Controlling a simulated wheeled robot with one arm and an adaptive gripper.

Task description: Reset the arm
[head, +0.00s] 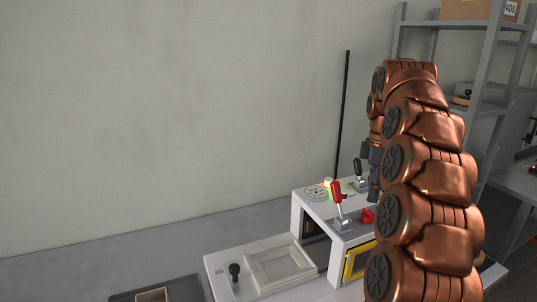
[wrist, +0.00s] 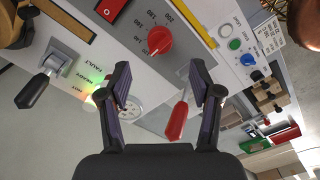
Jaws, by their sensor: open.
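My copper arm stands at the right of the head view, in front of the machine, and hides part of it. My gripper (wrist: 160,95) shows in the wrist view with its two dark fingers apart and nothing between them. It is above the box former's panel (wrist: 140,45). A red-handled lever (wrist: 177,120) shows beside the right finger, and in the head view the red lever (head: 337,195) stands upright. I cannot tell whether the finger touches it. A black-handled lever (wrist: 35,90) is left of the fingers. A red dial (wrist: 159,40) lies beyond the fingertips.
The box former (head: 315,225) has a lower tray (head: 280,268) and a black knob (head: 235,270) at its front left. A metal shelf (head: 399,40) with a cardboard box (head: 470,9) stands behind my arm. A thin black pole (head: 342,115) rises near the wall. The left side is open.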

